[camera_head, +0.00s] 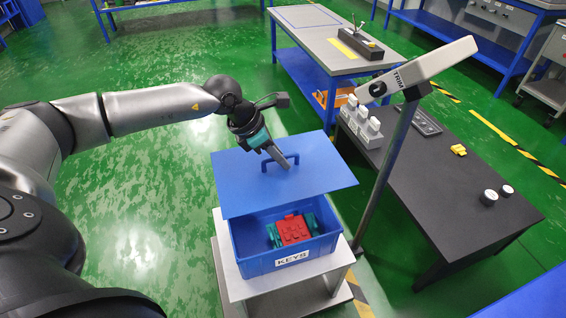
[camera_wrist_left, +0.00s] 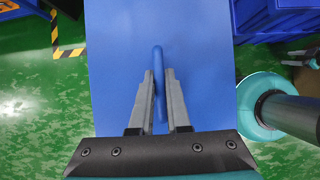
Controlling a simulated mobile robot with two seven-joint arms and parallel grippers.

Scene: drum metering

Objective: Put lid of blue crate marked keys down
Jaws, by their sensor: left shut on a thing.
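The blue lid (camera_head: 310,190) is a flat panel with a raised handle (camera_head: 282,160) on top. My left gripper (camera_head: 289,163) is shut on that handle; the left wrist view shows the handle (camera_wrist_left: 159,90) between the two fingers (camera_wrist_left: 160,95). The blue crate (camera_head: 250,245) has a white label reading KEYS on its front. The lid lies over or above the back part of the crate and leaves the front part open. I cannot tell whether it touches the rim. A red and green object (camera_head: 292,229) lies inside the crate.
The crate stands on a small light stand (camera_head: 232,283). A grey post (camera_head: 388,170) with a white arm marked TRIM (camera_head: 430,68) rises just right of it. A black table (camera_head: 440,210) holds white-topped items. Green floor lies free at the left.

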